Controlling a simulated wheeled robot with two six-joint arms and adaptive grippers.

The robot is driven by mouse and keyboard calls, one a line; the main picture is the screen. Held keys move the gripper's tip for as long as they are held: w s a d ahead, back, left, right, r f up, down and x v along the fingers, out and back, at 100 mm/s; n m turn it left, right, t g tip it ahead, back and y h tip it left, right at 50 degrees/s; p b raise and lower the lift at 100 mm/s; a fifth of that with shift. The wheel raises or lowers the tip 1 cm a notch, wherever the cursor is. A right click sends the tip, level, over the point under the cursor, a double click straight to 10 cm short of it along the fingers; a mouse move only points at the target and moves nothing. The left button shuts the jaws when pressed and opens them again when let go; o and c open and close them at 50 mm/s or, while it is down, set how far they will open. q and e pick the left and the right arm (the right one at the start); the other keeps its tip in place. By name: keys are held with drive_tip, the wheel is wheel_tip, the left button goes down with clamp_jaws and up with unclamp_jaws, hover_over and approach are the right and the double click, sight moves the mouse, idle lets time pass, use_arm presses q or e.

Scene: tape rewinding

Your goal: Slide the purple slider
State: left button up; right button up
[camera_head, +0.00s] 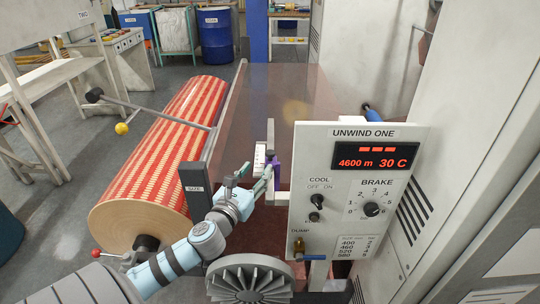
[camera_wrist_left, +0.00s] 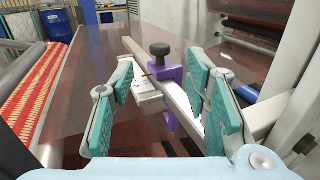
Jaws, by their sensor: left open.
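The purple slider (camera_wrist_left: 169,75) sits on a pale metal rail (camera_wrist_left: 136,46) and has a black knob on top. In the left wrist view it appears between the two teal-padded fingers of my left gripper (camera_wrist_left: 160,84), which is open, with a visible gap on each side. In the head view the purple slider (camera_head: 277,172) is partly hidden by my left gripper (camera_head: 266,180), which reaches it from the lower left. A white scale plate (camera_wrist_left: 148,87) lies beside the slider. I cannot tell how far the fingertips reach around it. My right gripper is not in view.
A control panel (camera_head: 345,147) labelled UNWIND ONE stands close right of the gripper. A large red-patterned roll (camera_head: 165,140) lies to the left. A grey post (camera_head: 194,176) stands beside the arm. A white cabinet (camera_head: 445,110) is at the right.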

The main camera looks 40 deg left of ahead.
sight(268, 156)
use_arm(q)
drive_tip(key=x, duration=1)
drive_tip(key=shift+w, duration=0.1)
drive_tip(key=shift+f, duration=0.1)
clamp_jaws()
